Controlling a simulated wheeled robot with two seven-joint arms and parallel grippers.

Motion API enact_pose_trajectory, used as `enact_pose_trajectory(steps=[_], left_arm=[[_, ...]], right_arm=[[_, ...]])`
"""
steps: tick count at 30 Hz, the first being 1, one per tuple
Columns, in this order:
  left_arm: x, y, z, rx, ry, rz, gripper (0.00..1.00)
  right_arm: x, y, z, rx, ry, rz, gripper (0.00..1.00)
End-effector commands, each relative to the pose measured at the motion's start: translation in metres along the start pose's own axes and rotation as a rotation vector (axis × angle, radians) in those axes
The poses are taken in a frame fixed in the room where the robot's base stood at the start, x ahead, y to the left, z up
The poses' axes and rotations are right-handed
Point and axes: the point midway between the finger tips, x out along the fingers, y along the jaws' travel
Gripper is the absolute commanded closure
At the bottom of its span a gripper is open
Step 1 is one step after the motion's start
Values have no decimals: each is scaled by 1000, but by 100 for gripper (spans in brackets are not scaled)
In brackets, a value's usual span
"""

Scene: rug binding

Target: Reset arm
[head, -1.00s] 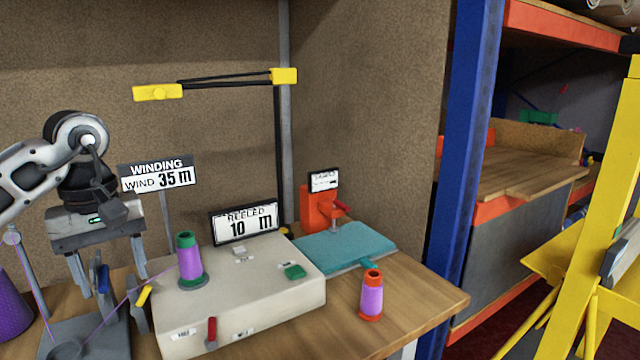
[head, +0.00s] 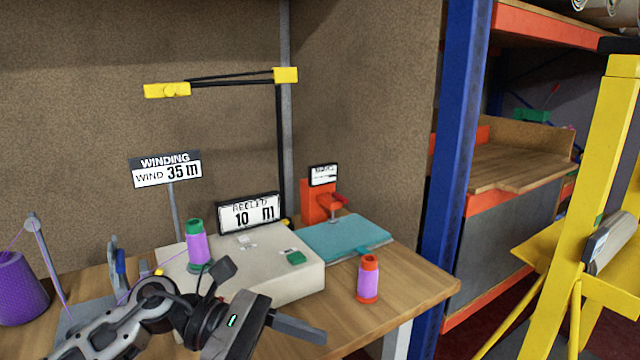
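My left gripper (head: 300,328) is low in the head view, in front of the winding machine (head: 300,277). One dark finger points right over the table's front part; the other finger is not clearly seen, so its opening cannot be judged. I see nothing held in it. My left arm comes in from the bottom left and hides the machine's front left. My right gripper is not in view.
A spool with purple thread and green top (head: 198,248) stands on the machine. An orange-topped purple spool (head: 369,280) stands on the table (head: 420,281) near a teal pad (head: 345,240). A large purple cone (head: 18,290) is at left. A yellow frame (head: 600,170) rises at right.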

Motion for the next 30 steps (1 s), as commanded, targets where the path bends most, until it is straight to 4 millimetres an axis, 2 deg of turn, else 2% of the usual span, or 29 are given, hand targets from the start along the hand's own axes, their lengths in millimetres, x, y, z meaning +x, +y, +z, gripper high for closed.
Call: enact_pose_trajectory(steps=[1, 4, 6, 8, 11, 12, 14, 15, 16, 17, 18, 21, 24, 27, 30], left_arm=[[16, -5, 10, -186, -190, 49, 41], [18, 2, 24, -593, -544, 149, 41], [8, 10, 18, -902, -788, 207, 41], [-5, 16, 0, -1178, -994, 254, 41], [-28, 15, -54, -1646, -1340, 322, 41], [-36, 8, -82, -1834, -1481, 348, 41], [-43, -10, -124, -2089, -1680, 382, 41], [-45, -24, -149, -2233, -1800, 403, 41], [-45, -36, -166, -2329, -1882, 417, 41], [-45, -48, -182, 2416, 1960, -432, 41], [-44, -65, -200, 2301, 1879, -409, 41], [-38, -102, -232, 2073, 1724, -371, 41], [-34, -127, -250, 1932, 1632, -351, 41], [-31, -139, -257, 1868, 1591, -341, 41], [-30, -141, -258, 1855, 1582, -337, 41]], right_arm=[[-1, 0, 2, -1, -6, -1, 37], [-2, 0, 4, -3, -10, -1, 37], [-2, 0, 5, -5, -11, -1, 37], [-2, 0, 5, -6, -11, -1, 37], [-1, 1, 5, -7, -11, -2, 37], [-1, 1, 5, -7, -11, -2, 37], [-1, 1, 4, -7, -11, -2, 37], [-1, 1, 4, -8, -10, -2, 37], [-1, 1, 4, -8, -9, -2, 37], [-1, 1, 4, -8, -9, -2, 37], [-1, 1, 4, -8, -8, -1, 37], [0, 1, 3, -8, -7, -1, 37], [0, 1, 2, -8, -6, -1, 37], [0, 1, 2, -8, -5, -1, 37], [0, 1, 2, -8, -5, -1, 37]])
